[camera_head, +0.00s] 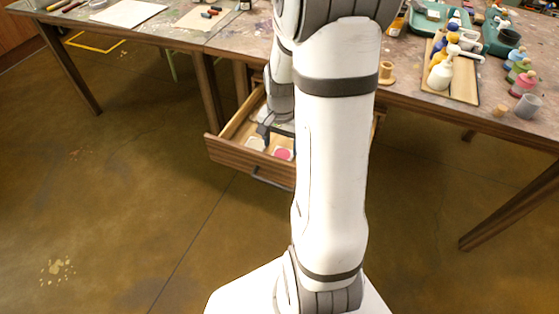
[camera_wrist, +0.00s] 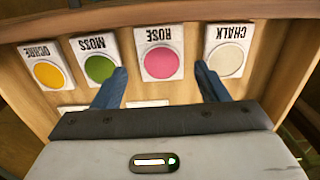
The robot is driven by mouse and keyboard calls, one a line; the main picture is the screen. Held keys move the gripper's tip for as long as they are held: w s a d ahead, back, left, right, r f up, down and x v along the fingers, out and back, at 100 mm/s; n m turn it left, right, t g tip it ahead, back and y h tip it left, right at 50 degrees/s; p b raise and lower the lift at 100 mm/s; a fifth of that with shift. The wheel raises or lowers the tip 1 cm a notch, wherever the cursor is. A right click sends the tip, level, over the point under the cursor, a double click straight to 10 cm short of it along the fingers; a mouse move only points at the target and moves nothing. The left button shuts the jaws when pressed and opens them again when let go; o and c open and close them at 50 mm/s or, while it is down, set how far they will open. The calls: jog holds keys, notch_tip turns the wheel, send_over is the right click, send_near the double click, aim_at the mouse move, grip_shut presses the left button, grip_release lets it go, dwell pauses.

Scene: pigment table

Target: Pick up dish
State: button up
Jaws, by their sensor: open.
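Square white dishes with round pigment pads lie in a row in the wooden drawer. In the wrist view they are the yellow OCHRE dish (camera_wrist: 47,72), green MOSS dish (camera_wrist: 98,66), pink ROSE dish (camera_wrist: 160,62) and off-white CHALK dish (camera_wrist: 227,58). The ROSE dish also shows in the head view (camera_head: 283,154). My gripper (camera_wrist: 162,70) is open and empty, its blue fingers on either side of the ROSE dish. The left finger overlaps the MOSS dish's edge in the picture, the right one the CHALK dish's. I cannot tell the fingers' height. More dishes are partly hidden under my gripper.
The open drawer (camera_head: 232,157) hangs below the table (camera_head: 225,42), its walls close around the dishes. My arm hides part of it.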

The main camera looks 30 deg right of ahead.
aim_at(281, 156)
notch_tip(281, 156, down, 5)
jog(key=shift+w+r+b, duration=0.1)
jog(key=shift+r+b, duration=0.05)
jog(key=shift+b, duration=0.75)
jog(key=shift+r, duration=0.1)
jog(key=shift+c, duration=0.5)
jog(key=c, duration=0.7)
